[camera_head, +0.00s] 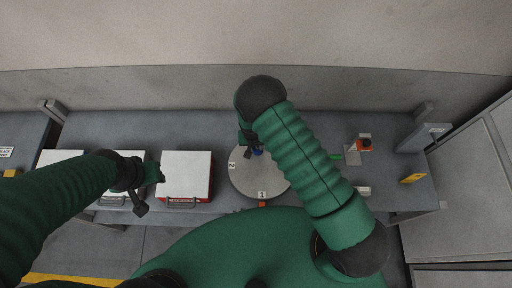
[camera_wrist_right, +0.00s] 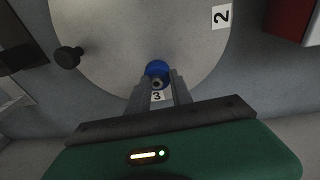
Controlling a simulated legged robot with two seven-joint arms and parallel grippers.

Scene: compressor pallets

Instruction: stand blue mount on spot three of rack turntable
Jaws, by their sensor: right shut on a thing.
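The turntable (camera_head: 238,184) is a round grey disc on the bench, with labels 1 and 2 showing in the head view. In the right wrist view the turntable (camera_wrist_right: 120,60) shows labels 2 and 3. The blue mount (camera_wrist_right: 157,69) is between the fingertips of my right gripper (camera_wrist_right: 160,88), beside label 3 near the disc's edge. I cannot tell whether it touches the disc. In the head view my right arm mostly hides it, and a bit of the blue mount (camera_head: 257,152) shows. My left gripper (camera_head: 148,186) is over the left boxes; its jaw state is unclear.
A white-topped red case (camera_head: 186,172) stands left of the turntable. A black knob (camera_wrist_right: 68,57) is at the disc's edge. An orange part (camera_head: 364,145), a green piece (camera_head: 336,157) and a yellow piece (camera_head: 413,178) lie at the right. Bare bench lies behind the disc.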

